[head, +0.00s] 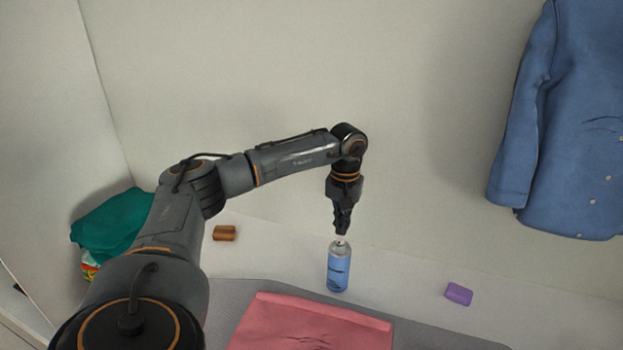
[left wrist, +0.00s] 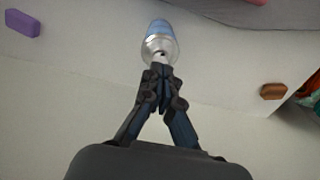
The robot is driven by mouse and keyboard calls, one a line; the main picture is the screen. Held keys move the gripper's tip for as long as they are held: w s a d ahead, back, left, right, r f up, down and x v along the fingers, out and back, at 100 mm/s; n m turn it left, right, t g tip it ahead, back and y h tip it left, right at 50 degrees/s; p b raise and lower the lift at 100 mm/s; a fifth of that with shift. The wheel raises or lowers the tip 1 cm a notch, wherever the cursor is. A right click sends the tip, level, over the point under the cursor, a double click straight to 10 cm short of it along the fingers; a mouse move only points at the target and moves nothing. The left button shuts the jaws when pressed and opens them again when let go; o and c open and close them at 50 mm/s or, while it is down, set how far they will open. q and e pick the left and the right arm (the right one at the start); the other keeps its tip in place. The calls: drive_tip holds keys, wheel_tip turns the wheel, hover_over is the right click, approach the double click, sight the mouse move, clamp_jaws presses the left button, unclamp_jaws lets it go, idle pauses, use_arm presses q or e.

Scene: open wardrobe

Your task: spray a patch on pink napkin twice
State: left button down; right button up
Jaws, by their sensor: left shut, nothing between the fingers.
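A blue spray can (head: 339,268) with a silver top stands upright on the wardrobe floor, just behind the pink napkin (head: 300,325). The napkin lies on a grey mat and shows a dark creased patch near the picture's bottom edge. My left gripper (head: 342,230) points down right above the can's top, fingers shut with nothing between them. In the left wrist view the shut fingertips (left wrist: 161,75) are at the can's nozzle (left wrist: 159,48); I cannot tell whether they touch it. My right gripper is out of view.
A brown block (head: 224,233) lies left of the can and a purple block (head: 459,294) right of it. Folded green cloth (head: 112,226) is piled at the left wall. A blue jacket (head: 570,120) hangs at the right. The grey mat (head: 440,335) lies in front.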

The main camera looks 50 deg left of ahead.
use_arm(q)
drive_tip(key=shift+f, duration=0.1)
drive_tip(key=shift+f+b, duration=0.75)
drive_tip(key=shift+f, duration=0.4)
drive_tip(key=shift+r, duration=0.1)
drive_tip(key=shift+r+p, duration=0.95)
drive_tip(key=shift+r, duration=0.2)
drive_tip(key=shift+f, duration=0.15)
